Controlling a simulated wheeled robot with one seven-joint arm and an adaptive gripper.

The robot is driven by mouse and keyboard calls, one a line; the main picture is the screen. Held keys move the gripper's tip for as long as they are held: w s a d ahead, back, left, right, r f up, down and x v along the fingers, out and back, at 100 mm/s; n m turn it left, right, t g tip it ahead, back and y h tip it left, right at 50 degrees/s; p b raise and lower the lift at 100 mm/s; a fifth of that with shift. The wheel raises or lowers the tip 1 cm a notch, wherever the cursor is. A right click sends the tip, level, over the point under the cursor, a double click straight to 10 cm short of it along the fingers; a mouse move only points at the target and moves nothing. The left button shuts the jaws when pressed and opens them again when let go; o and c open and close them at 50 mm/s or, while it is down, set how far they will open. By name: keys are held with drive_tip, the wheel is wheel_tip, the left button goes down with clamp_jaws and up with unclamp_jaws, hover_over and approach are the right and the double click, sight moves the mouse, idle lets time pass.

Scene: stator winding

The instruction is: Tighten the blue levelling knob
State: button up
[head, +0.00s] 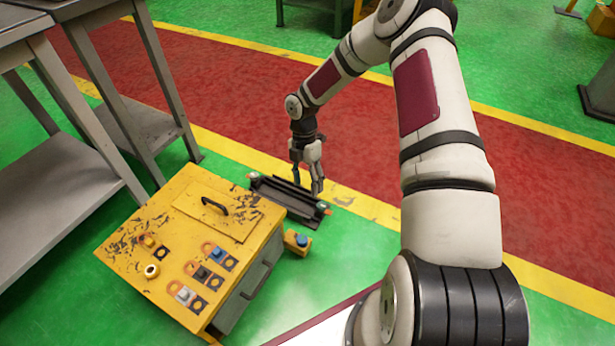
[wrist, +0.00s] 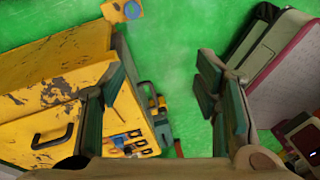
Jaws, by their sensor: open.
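The blue levelling knob (head: 302,240) sits on a small yellow block (head: 291,243) at the right side of the yellow cabinet, near the floor. In the wrist view the blue knob (wrist: 132,10) is at the top edge on its yellow block (wrist: 116,12), beyond the fingers. My gripper (head: 308,187) points down beyond the knob in the head view, over or beside a dark rail. It is open and empty. In the wrist view my fingers (wrist: 163,80) are spread wide, with green floor between them. My gripper is apart from the knob.
The yellow cabinet (head: 130,240) carries a black handle (head: 215,204) and several switches. The dark rail (head: 290,197) runs behind it, close to my gripper. A grey metal table (head: 45,215) stands at the left. Green floor (head: 340,255) is free right of the knob.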

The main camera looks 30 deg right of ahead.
drive_tip(key=shift+s+r+m, duration=0.25)
drive_tip(key=shift+r+m, duration=0.05)
drive_tip(key=shift+r, duration=0.65)
drive_tip(key=shift+r, duration=0.1)
